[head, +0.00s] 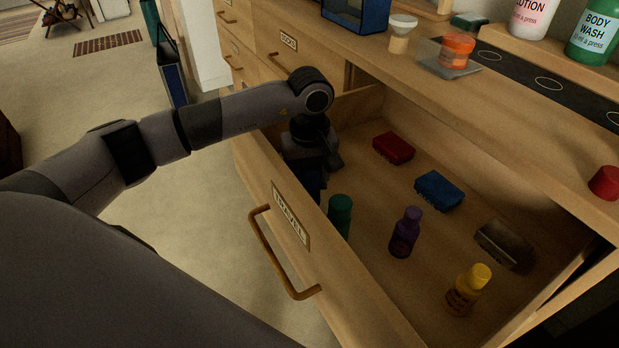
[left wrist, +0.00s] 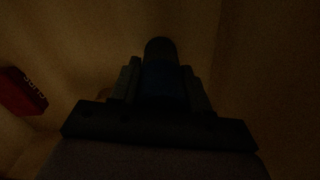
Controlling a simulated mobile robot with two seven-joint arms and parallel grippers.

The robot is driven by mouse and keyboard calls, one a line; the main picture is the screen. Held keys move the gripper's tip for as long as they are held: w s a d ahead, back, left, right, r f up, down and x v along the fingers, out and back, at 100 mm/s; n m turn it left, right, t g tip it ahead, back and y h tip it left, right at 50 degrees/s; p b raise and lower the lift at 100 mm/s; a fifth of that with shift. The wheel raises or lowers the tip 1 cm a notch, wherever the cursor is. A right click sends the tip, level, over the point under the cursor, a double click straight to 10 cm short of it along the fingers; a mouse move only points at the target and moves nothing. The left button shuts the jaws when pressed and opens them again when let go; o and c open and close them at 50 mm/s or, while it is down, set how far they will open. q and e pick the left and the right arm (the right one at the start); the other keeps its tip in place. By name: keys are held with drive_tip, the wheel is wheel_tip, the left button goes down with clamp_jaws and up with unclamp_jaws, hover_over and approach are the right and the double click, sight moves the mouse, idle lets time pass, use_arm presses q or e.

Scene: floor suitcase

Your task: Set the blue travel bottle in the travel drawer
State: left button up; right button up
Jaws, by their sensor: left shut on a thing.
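The travel drawer (head: 291,219) is pulled open, with its TRAVEL label on the front. My left gripper (head: 312,178) points down inside it at the far left end, just behind the front panel. In the left wrist view my left gripper (left wrist: 162,88) is shut on the blue travel bottle (left wrist: 161,74), which looks very dark between the fingers. In the head view the bottle is mostly hidden by the gripper and the drawer front, so I cannot tell whether it touches the drawer floor. My right gripper is not in view.
In the drawer stand a green bottle (head: 340,214), a purple bottle (head: 405,233) and a yellow bottle (head: 468,290). Behind them lie a red box (head: 393,147), a blue box (head: 439,190) and a dark box (head: 504,245). The counter (head: 480,105) overhangs the drawer's back.

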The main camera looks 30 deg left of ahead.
use_arm(q)
drive_tip(key=shift+f, duration=0.2)
drive_tip(key=o, duration=1.1)
drive_tip(key=shift+r, duration=0.1)
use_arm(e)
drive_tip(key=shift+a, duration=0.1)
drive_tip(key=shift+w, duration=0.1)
use_arm(q)
drive_tip(key=shift+r, duration=0.3)
wheel_tip(320, 180, up, 12)
drive_tip(key=shift+f+p, duration=0.1)
drive_tip(key=shift+p, duration=0.7)
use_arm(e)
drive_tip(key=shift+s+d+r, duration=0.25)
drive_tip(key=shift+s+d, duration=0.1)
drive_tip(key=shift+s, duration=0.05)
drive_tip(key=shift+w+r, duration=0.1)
